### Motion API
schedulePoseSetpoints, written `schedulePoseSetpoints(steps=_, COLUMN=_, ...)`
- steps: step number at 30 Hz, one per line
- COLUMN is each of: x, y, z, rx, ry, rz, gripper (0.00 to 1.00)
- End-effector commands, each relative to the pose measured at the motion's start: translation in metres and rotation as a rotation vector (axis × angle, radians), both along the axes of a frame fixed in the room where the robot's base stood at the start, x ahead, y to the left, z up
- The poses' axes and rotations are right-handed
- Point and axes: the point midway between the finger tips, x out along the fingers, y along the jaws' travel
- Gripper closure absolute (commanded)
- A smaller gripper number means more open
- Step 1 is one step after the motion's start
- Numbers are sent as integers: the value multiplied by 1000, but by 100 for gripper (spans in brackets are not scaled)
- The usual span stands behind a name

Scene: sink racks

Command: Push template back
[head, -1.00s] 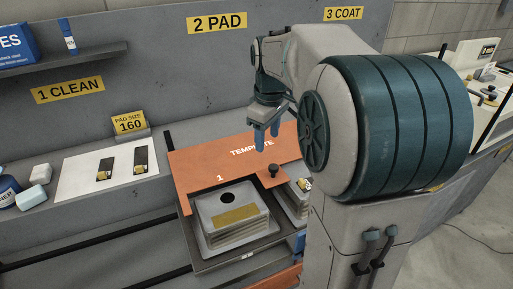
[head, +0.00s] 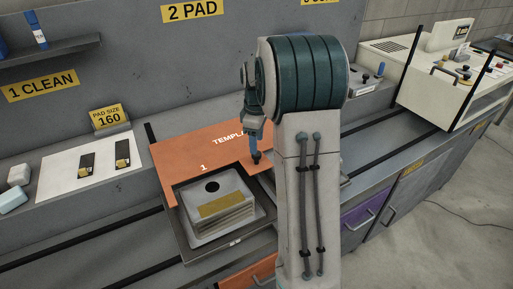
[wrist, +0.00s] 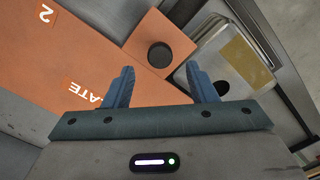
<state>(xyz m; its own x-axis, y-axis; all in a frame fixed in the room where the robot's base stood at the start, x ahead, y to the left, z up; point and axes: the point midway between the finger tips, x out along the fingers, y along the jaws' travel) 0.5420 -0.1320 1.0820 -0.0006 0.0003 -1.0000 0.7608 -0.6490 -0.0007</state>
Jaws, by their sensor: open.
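The orange template (head: 180,152) lies flat along the wall behind the left tray; a "1" and part of "TEMPLATE" show on it. It also shows in the wrist view (wrist: 50,75), with a "2" label. A dark round knob (wrist: 160,55) stands on its projecting orange tab, between and just beyond my fingers in that picture. My gripper (wrist: 160,68) is open and empty, above the template. In the head view my gripper (head: 254,146) is close to the knob, partly hidden by my arm. I cannot tell whether the fingers touch the knob.
A stack of grey plates (head: 220,205) with a gold label sits in the left tray in front of the template. A similar plate (wrist: 245,60) lies beside the knob in the wrist view. A cream machine (head: 430,75) stands farther right.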

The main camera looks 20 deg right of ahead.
Motion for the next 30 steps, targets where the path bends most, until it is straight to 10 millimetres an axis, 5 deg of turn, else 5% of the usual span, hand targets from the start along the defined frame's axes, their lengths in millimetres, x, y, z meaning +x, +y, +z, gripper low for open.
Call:
schedulePoseSetpoints(steps=9, x=0, y=0, z=-39, rx=1, ry=1, rz=0, gripper=48)
schedulePoseSetpoints(steps=19, x=0, y=0, z=-43, rx=0, ry=0, rz=-1, gripper=48)
schedulePoseSetpoints(steps=25, x=0, y=0, z=-43, rx=0, ry=0, rz=-1, gripper=100)
schedulePoseSetpoints(steps=30, x=1, y=0, z=-43, rx=-1, ry=-1, rz=-1, gripper=100)
